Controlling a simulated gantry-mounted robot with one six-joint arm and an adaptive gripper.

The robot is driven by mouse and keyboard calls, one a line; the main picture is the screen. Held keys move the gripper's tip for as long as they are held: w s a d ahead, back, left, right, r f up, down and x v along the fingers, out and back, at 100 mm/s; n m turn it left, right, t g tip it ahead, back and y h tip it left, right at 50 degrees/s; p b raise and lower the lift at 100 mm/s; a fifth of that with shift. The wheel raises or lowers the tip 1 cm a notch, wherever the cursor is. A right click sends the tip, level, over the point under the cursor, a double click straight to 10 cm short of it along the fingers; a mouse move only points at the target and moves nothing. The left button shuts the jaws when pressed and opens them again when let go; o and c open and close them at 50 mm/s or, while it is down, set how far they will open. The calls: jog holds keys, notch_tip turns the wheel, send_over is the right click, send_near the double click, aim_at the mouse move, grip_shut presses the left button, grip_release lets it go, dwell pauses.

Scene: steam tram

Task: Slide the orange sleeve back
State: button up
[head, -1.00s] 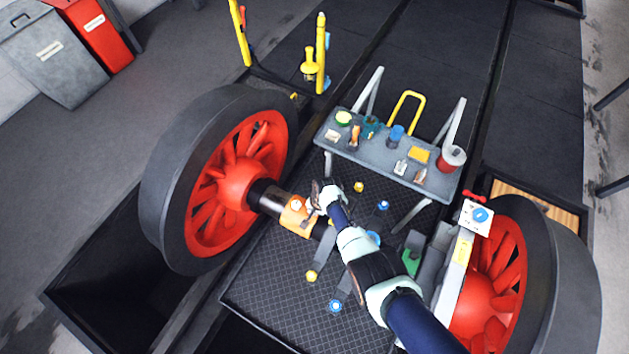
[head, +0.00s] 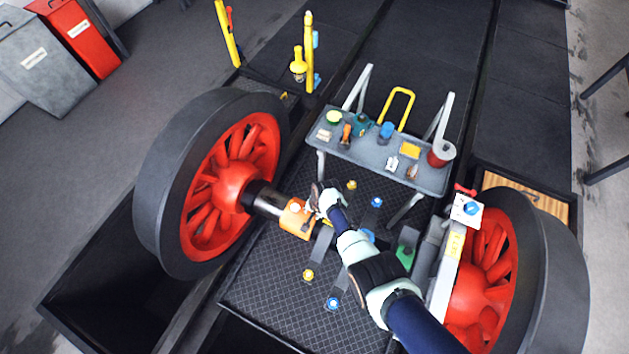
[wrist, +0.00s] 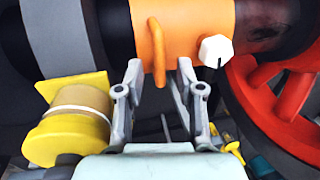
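The orange sleeve (head: 296,217) sits around the dark axle (head: 268,200), to the right of the left red wheel's hub. In the wrist view the sleeve (wrist: 200,25) fills the top middle, with a white hex knob (wrist: 215,50) on its right part. An orange loop handle (wrist: 158,55) hangs from the sleeve. My gripper (wrist: 158,75) is open, with one finger on each side of the handle and visible gaps between. In the head view my gripper (head: 314,203) is at the sleeve's right side, and its fingers are hard to make out.
A grey band (wrist: 62,35) surrounds the axle left of the sleeve in the wrist view, with a yellow flanged part (wrist: 72,125) below it. Red-spoked wheels (head: 215,180) stand on both sides. A grey tool table (head: 375,155) stands behind my arm.

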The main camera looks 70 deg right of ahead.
notch_tip(320, 180, up, 12)
jog(key=s, duration=0.2)
jog(key=shift+s+f, duration=0.2)
jog(key=shift+f, duration=0.05)
dwell(0.4)
